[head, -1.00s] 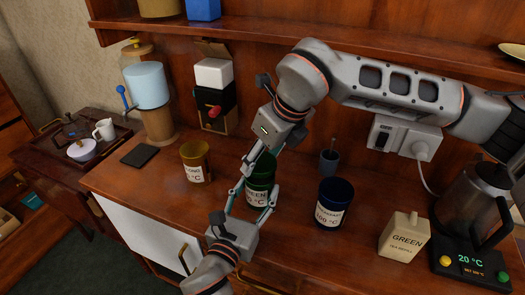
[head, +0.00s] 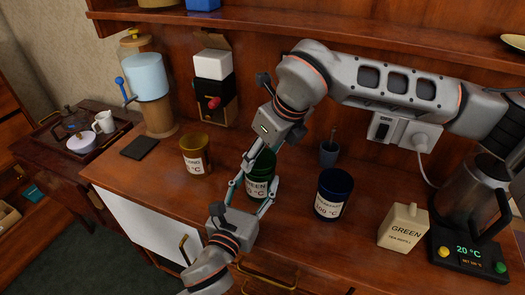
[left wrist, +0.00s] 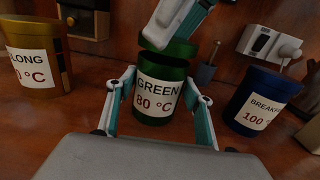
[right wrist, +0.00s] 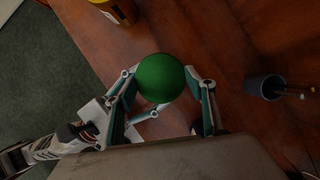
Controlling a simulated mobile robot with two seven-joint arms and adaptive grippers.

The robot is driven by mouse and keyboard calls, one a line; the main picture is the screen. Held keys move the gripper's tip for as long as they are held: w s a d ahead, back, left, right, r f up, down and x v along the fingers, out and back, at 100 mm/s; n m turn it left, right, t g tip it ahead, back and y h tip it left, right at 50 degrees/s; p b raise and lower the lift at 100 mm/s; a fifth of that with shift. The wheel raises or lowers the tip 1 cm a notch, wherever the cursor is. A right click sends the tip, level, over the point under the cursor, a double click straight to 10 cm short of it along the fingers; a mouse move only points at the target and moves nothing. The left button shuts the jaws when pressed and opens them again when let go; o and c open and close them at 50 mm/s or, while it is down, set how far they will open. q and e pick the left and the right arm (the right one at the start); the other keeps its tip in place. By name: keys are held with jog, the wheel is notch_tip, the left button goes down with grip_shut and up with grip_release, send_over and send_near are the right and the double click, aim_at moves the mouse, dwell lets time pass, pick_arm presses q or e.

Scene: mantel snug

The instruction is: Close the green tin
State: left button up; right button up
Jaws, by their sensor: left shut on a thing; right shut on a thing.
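The green tin (head: 257,188) stands on the wooden counter, its label reading GREEN 80 °C in the left wrist view (left wrist: 158,112). My left gripper (left wrist: 160,80) is shut around its body from the front. My right gripper (head: 262,160) comes from above and is shut on the round green lid (right wrist: 160,78). In the left wrist view the lid (left wrist: 180,48) is at the tin's mouth and looks slightly tilted.
An amber tin (head: 196,155) stands to the left and a dark blue tin (head: 332,192) to the right. A small grey cup (head: 329,153) is behind. A green tea refill box (head: 403,226) and a kettle (head: 480,205) are farther right. A shelf (head: 350,40) runs above.

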jog(key=shift+f, duration=0.65)
dwell(0.4)
jog(key=o, duration=0.9)
jog(key=shift+r, duration=0.1)
jog(key=v, duration=1.1)
jog(key=shift+r, duration=0.35)
jog(key=shift+s+d, duration=0.1)
pick_arm(q)
jog(key=o, duration=1.7)
jog(key=shift+c, duration=0.2)
